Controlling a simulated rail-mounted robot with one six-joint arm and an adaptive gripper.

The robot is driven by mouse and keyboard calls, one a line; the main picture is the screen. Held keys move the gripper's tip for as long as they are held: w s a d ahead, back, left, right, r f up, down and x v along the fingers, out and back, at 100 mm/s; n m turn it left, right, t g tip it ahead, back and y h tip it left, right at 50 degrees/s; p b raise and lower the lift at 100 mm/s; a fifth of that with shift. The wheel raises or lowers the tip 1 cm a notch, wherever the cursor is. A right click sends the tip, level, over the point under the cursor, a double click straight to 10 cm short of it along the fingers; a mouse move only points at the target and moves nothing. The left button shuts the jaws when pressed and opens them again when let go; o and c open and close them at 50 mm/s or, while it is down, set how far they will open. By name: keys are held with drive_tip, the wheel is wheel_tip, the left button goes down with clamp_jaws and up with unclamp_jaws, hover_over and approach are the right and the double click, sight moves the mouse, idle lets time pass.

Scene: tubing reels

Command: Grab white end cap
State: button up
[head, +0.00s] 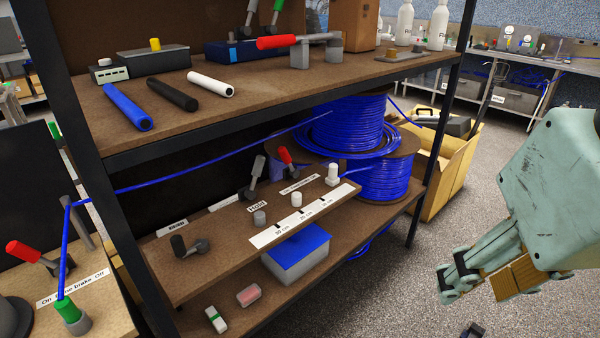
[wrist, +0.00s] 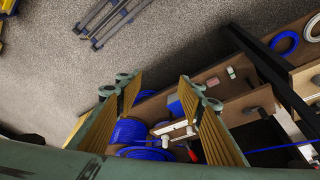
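A small white end cap (head: 332,175) stands upright at the right end of a white marked strip (head: 305,215) on the lower shelf's board in the head view. My gripper (head: 458,277) is at the right of the head view, well apart from the cap and outside the shelf. In the wrist view my gripper (wrist: 160,85) is open, with nothing held. Small white parts show between its fingers, but I cannot tell which is the cap.
Blue tubing reels (head: 385,175) stand behind the board, with a blue tube stretched left. A red-handled lever (head: 286,156) rises near the strip. A blue-lidded box (head: 297,252) sits below. A black shelf post (head: 436,130) stands between gripper and board. Floor around the gripper is mostly clear.

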drive_tip(key=w+a+n+t+p, duration=0.25)
drive_tip(key=w+p, duration=0.65)
drive_tip(key=w, duration=2.5)
drive_tip(key=w+a+f+n+p, duration=0.1)
drive_tip(key=w+a+f+p, duration=0.15)
drive_tip(key=w, duration=0.35)
drive_tip(key=n+y+p, duration=0.3)
drive_tip(key=p, duration=0.3)
approach(297, 194)
drive_tip(key=shift+s+d+r+g, duration=0.1)
drive_tip(key=shift+d+r+g, duration=0.2)
drive_tip(key=shift+r, duration=0.45)
drive_tip(key=shift+s+d+r+g, duration=0.15)
drive_tip(key=shift+d+r, duration=0.25)
drive_tip(key=shift+r, duration=0.4)
drive_tip(key=shift+f, duration=0.1)
drive_tip(key=shift+b+x, duration=0.85)
drive_tip(key=shift+x, duration=3.35)
drive_tip(key=shift+a, duration=0.2)
